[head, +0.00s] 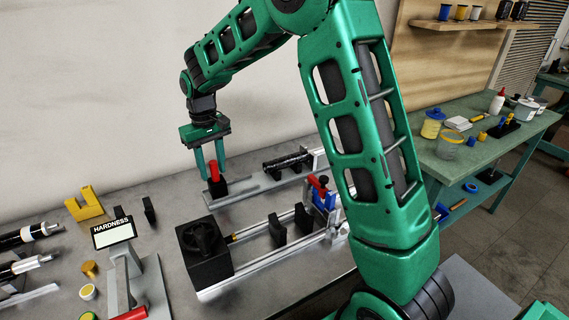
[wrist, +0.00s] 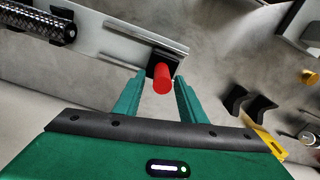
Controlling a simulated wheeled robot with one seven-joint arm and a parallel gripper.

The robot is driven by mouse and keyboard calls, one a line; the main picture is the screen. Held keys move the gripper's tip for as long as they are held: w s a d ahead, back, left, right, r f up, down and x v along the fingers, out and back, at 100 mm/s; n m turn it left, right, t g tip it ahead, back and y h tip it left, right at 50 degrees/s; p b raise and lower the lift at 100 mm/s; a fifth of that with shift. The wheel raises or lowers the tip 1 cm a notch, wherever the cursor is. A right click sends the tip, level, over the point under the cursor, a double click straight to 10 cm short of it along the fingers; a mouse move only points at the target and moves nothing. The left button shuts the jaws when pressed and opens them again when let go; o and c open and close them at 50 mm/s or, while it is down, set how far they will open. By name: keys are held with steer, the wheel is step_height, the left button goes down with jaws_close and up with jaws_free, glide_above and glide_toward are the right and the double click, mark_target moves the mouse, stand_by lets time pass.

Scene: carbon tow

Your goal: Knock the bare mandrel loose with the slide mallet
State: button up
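A black block with an upright red handle, which looks like the slide mallet (head: 217,187), sits at the left end of a grey rail. In the wrist view, its red handle (wrist: 162,78) stands between my fingers, with a gap on each side. My gripper (head: 212,174) points down over it, open and holding nothing; it also shows in the wrist view (wrist: 158,92). A dark woven tube (head: 288,161) lies along the same rail, to the right. I cannot tell whether a bare mandrel is there; a thin pale rod (head: 268,228) lies on the front fixture.
The front fixture has a black box (head: 203,265) and a red and blue clamp (head: 322,194). A hardness tester (head: 114,232), a yellow block (head: 84,204) and black-and-silver rollers (head: 28,235) stand left. A green side table (head: 486,140) stands right.

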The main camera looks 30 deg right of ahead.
steer(key=shift+r, duration=2.95)
steer(key=s+d+r+m, duration=0.2)
steer(key=s+d+r, duration=0.1)
steer(key=s+d, duration=0.55)
steer(key=s+d+r+m, duration=0.2)
steer(key=s+d, duration=0.5)
steer(key=d, duration=0.3)
steer(key=s+d+f+m, duration=0.2)
steer(key=s+d, duration=0.1)
steer(key=s, duration=0.9)
steer(key=s+d+f+m, duration=0.2)
steer(key=s+d+m, duration=0.1)
steer(key=s, duration=0.9)
steer(key=shift+s+f, duration=0.2)
steer(key=shift+f, duration=0.15)
